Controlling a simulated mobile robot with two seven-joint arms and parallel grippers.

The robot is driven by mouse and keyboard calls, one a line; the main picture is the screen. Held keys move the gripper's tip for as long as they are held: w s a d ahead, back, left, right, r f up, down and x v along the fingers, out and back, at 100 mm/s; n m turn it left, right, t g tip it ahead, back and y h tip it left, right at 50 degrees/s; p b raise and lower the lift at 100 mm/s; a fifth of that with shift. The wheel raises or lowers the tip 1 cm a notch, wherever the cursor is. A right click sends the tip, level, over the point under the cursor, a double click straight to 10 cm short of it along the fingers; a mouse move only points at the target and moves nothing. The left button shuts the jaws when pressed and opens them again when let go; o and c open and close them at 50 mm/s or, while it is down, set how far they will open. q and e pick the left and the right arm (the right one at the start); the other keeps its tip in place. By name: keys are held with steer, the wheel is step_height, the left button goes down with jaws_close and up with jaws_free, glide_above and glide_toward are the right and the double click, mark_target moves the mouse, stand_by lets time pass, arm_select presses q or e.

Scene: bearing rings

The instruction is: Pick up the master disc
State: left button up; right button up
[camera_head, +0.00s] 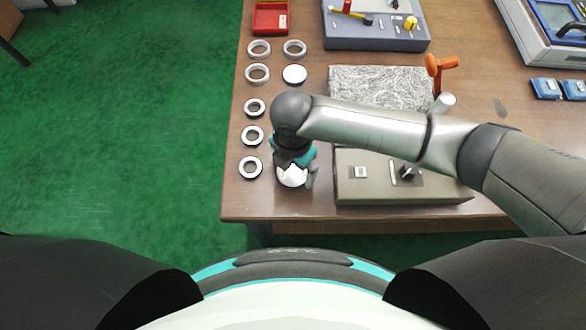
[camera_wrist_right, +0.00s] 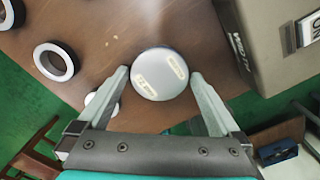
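The master disc is not marked by name; a round pale disc with two small labels (camera_wrist_right: 160,74) lies between my right gripper's fingers in the right wrist view. In the head view its white top (camera_head: 292,177) shows under my right gripper (camera_head: 294,180), near the table's front edge. The right gripper (camera_wrist_right: 160,76) is open, with one finger on each side of the disc and a narrow gap on both sides. A second white-topped disc (camera_head: 294,74) lies farther back. My left gripper is not in view.
A grey-green box (camera_head: 360,190) stands close to the right. A patterned grey block (camera_head: 350,88) lies behind my forearm. The table (camera_head: 235,205) ends just in front.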

jaws_close()
stand_by(0.6)
